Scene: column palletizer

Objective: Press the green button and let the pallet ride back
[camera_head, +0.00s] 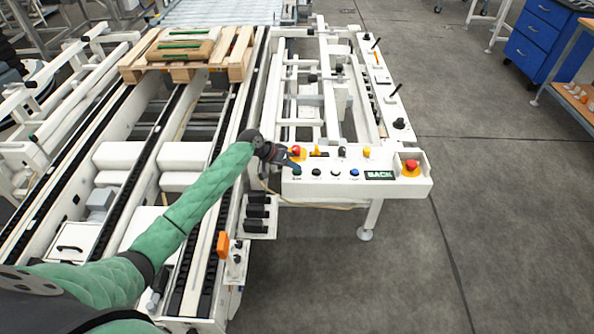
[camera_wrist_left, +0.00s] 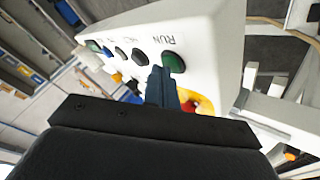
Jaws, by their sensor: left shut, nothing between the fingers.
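The white control panel (camera_head: 325,186) stands at the right side of the conveyor. The green button (camera_head: 297,172) is at its left end, and in the left wrist view (camera_wrist_left: 174,62) it sits beside the word RUN. My left gripper (camera_head: 293,163) is shut and empty, its tips right beside the green button. I cannot tell whether they touch it. A small green display (camera_head: 380,175) on the panel reads BACK. My right gripper is not in view.
Red emergency knobs (camera_head: 411,165) sit on yellow bases on the panel, one close to my left gripper. Black, white and blue buttons (camera_head: 354,172) are right of the green one. The grey floor (camera_head: 480,220) to the right is clear.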

